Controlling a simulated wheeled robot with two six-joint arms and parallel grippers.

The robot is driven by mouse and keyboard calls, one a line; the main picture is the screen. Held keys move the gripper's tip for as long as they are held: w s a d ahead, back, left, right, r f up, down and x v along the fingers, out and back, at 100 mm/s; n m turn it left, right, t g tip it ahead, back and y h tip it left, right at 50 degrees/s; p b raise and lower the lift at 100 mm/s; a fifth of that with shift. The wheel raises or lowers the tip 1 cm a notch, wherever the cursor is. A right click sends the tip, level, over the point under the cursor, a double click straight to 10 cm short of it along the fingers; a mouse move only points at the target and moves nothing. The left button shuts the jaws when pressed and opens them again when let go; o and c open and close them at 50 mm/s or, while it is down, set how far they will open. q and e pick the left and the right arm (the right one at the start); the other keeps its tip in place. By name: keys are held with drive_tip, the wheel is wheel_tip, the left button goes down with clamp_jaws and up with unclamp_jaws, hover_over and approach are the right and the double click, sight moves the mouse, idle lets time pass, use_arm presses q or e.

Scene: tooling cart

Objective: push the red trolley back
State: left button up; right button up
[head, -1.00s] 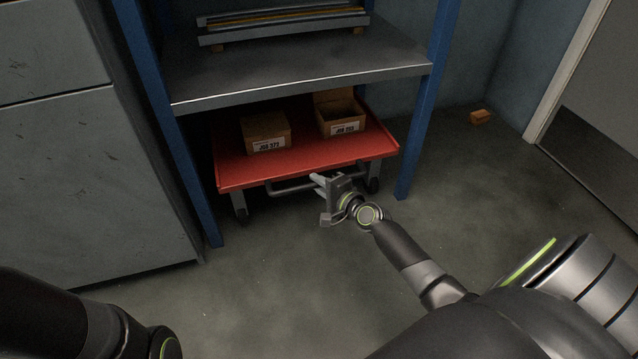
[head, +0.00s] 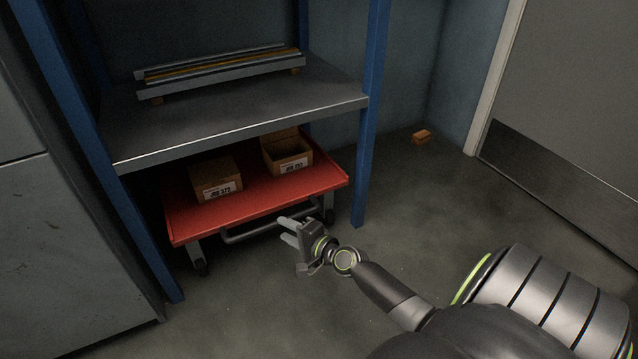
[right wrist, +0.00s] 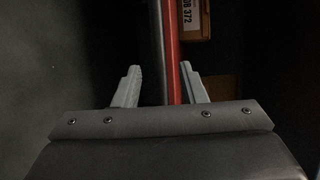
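The red trolley (head: 240,203) stands under the grey shelf (head: 235,110), between the blue posts, its front edge facing me. A dark bar handle (head: 258,233) runs low along its front. Two cardboard boxes ride on it: one at left (head: 213,182) and an open one at right (head: 290,166). My right gripper (head: 284,230) is just in front of the trolley, by the right part of the handle. In the right wrist view its fingers (right wrist: 160,68) are apart, with the trolley's red edge (right wrist: 174,40) in line with the gap. I cannot tell whether they touch the handle. My left gripper is out of view.
The right blue post (head: 367,130) stands just right of the trolley, and a grey cabinet (head: 60,270) is at left. Long metal bars (head: 220,68) lie on the shelf. A small orange-brown block (head: 421,137) is on the floor near the door (head: 570,100). Floor in front is clear.

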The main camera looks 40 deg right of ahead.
drive_tip(key=v, duration=1.2)
drive_tip(key=shift+w, duration=0.15)
